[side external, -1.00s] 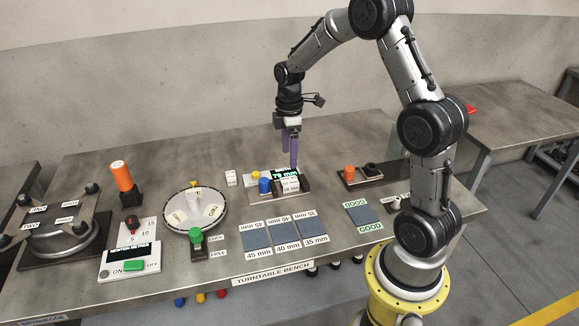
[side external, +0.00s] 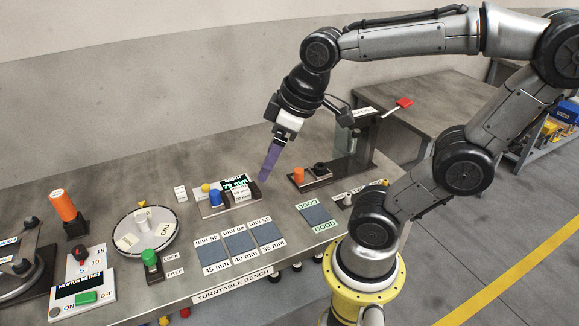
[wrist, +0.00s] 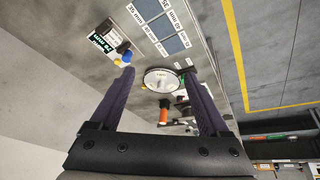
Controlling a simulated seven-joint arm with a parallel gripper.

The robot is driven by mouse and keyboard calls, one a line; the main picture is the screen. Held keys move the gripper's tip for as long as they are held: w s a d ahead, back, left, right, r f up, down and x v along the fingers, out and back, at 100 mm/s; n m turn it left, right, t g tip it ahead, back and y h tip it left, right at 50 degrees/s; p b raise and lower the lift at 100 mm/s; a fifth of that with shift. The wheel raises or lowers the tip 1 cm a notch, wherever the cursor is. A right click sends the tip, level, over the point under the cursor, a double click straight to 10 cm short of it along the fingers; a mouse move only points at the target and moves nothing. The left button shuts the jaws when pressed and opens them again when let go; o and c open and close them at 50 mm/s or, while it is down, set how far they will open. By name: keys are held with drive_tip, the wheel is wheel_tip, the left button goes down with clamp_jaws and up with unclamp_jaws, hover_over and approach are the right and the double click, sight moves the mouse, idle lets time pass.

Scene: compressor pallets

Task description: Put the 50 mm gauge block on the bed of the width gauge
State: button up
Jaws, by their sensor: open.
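The width gauge (side external: 214,208) stands on the bench, with a display reading 70 mm (side external: 236,183), a blue knob (side external: 215,197) and a yellow knob (side external: 206,187). Its display also shows in the wrist view (wrist: 101,42), at upper left. A pale piece with small print (side external: 241,192) sits by the gauge's bed; I cannot read whether it is the 50 mm gauge block. My gripper (side external: 264,176) is above and right of the gauge, tilted. In the wrist view its purple fingers (wrist: 160,71) are wide apart with nothing between them.
A small white cube (side external: 180,193) stands left of the gauge. A round turntable (side external: 143,228) is farther left. Blue-grey labelled pads (side external: 239,243) lie in front. A dark stand with an orange knob (side external: 298,175) and a red-handled lever (side external: 404,103) is to the right.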

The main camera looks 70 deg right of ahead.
drive_tip(key=shift+m+t, duration=0.5)
drive_tip(key=shift+m, duration=0.3)
drive_tip(key=s, duration=0.1)
drive_tip(key=s+a, duration=0.1)
drive_tip(key=s, duration=0.1)
drive_tip(key=s+f, duration=0.1)
drive_tip(key=shift+s+a, duration=0.15)
drive_tip(key=shift+a, duration=0.15)
